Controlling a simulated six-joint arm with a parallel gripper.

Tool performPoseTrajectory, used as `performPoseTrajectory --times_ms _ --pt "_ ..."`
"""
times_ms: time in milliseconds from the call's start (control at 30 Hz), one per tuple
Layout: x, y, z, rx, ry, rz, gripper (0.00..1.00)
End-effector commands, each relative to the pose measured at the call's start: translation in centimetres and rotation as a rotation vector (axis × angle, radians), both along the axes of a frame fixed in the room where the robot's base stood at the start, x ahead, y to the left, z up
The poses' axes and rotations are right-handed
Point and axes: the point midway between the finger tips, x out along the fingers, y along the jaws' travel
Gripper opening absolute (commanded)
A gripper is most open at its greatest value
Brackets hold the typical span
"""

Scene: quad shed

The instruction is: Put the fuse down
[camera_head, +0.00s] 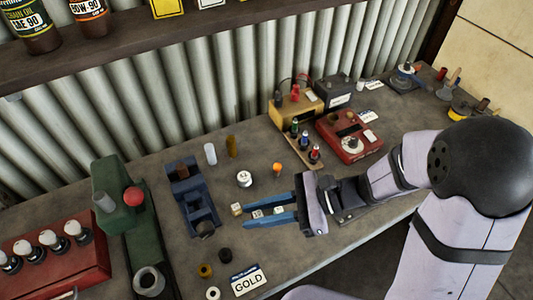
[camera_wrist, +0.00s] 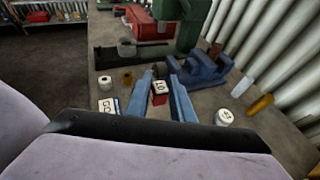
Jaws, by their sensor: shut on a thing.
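My gripper (camera_head: 256,215) has two blue fingers and reaches left over the bench. It is shut on the fuse (camera_wrist: 160,91), a small red block with a white face that seems to read 10, held between the fingers in the wrist view. The fingers (camera_wrist: 166,84) stand on either side of it. In the head view the fingers partly hide it, and small pale pieces show between and just past the tips. I cannot tell whether the fuse touches the bench.
A blue vise (camera_head: 192,200) stands left of the fingertips. A white round piece (camera_head: 244,178) and an orange-topped piece (camera_head: 277,169) stand behind. Small rings and a GOLD card (camera_head: 248,281) lie in front. A red meter box (camera_head: 348,137) stands at the back right.

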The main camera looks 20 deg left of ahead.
Motion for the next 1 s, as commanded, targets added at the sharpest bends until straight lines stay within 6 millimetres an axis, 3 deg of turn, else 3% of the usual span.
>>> performPoseTrajectory --times_ms 200,733,1000 --pt "0.0 0.0 3.9 0.001 -0.01 0.001 0.0" --pt "0.0 0.0 11.1 0.0 -0.006 0.001 0.0" --pt "-1.1 -0.7 8.8 -0.002 0.004 0.127 0.0"
